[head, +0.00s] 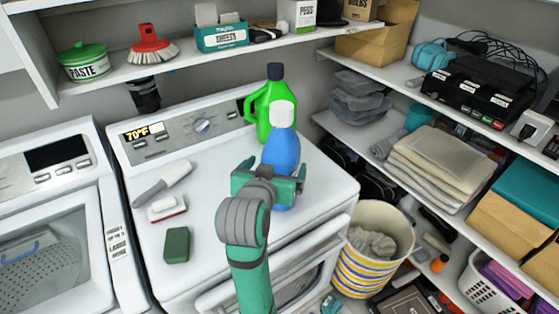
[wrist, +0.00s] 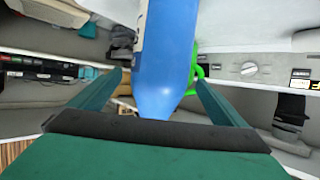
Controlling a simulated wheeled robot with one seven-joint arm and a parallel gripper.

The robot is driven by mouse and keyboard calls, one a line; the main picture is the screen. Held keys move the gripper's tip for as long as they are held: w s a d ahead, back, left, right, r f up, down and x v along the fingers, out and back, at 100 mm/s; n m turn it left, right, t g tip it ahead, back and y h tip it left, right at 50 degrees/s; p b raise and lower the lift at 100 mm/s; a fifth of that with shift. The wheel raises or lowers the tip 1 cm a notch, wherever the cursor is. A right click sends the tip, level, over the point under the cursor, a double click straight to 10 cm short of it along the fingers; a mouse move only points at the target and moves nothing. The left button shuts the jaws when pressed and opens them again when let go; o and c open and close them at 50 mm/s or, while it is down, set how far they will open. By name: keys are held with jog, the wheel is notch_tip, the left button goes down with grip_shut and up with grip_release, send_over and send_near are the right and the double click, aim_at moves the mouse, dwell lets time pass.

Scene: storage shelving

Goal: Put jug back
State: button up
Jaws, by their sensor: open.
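The green jug (head: 262,108) with a dark cap stands upright at the back of the white machine top, by its control panel. A blue bottle (head: 283,150) with a white cap stands in front of the jug and partly hides it. My gripper (head: 270,178) is open, with its fingers on either side of the blue bottle. The wrist view shows the blue bottle (wrist: 162,60) between the spread fingers, with gaps beside it. Part of the green jug (wrist: 200,70) shows behind the bottle there. I cannot tell whether a finger touches the bottle.
A grey-handled tool (head: 163,183), a red-and-white brush (head: 166,208) and a green block (head: 177,245) lie on the machine's left side. A shelf (head: 210,66) with boxes and tins hangs above. Shelves with towels (head: 440,165) and a striped bin (head: 365,275) are on the right.

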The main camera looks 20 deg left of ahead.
jog(key=v, duration=0.5)
jog(key=shift+d, duration=0.1)
dwell(0.4)
